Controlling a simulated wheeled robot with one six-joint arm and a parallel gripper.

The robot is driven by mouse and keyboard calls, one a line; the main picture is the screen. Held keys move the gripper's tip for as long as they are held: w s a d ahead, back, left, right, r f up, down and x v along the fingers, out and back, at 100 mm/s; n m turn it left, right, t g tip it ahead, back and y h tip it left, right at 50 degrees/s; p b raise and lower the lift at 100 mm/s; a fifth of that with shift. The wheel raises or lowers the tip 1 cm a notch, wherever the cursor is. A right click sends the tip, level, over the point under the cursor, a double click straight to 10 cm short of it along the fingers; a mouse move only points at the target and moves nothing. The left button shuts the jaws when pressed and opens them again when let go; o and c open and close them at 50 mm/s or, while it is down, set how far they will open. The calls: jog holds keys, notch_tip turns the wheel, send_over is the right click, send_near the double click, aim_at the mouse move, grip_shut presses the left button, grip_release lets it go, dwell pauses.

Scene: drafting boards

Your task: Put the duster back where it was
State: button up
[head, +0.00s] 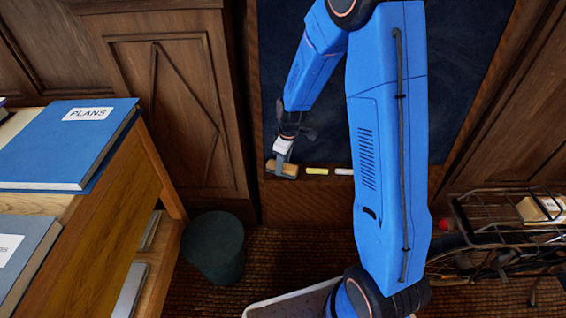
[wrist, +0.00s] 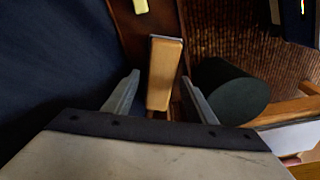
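The duster (head: 290,170), a wooden block with a thin grey layer along one edge, is at the left end of the wooden ledge below the dark board (head: 320,120). In the wrist view the duster (wrist: 166,72) lies between the two fingers of my gripper (wrist: 160,84). A gap shows beside the left finger, and a narrower one beside the right. My gripper (head: 282,158) is open at the duster in the head view, with a finger covering part of it. I cannot tell whether the duster rests fully on the ledge.
Yellow chalk (head: 317,171) and white chalk (head: 344,171) lie on the ledge right of the duster. A dark green bin (head: 214,250) stands on the floor below left. A wooden desk with blue folders (head: 60,150) is at left, a bicycle rack (head: 500,225) at right.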

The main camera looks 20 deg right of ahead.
aim_at(286, 166)
jog(key=shift+r, duration=0.15)
notch_tip(286, 166, up, 11)
jog(key=s+d+r+m+t, duration=0.2)
jog(key=s+d+r+m, duration=0.2)
jog(key=s+r, duration=1.05)
jog(key=s+d+r+m+t, duration=0.1)
jog(key=s+r+m, duration=0.1)
jog(key=s, duration=0.7)
jog(key=s+d+r+m+h, duration=0.1)
jog(key=s+m, duration=0.3)
jog(key=s, duration=0.6)
jog(key=shift+d+r+t, duration=0.35)
jog(key=shift+r+t, duration=0.05)
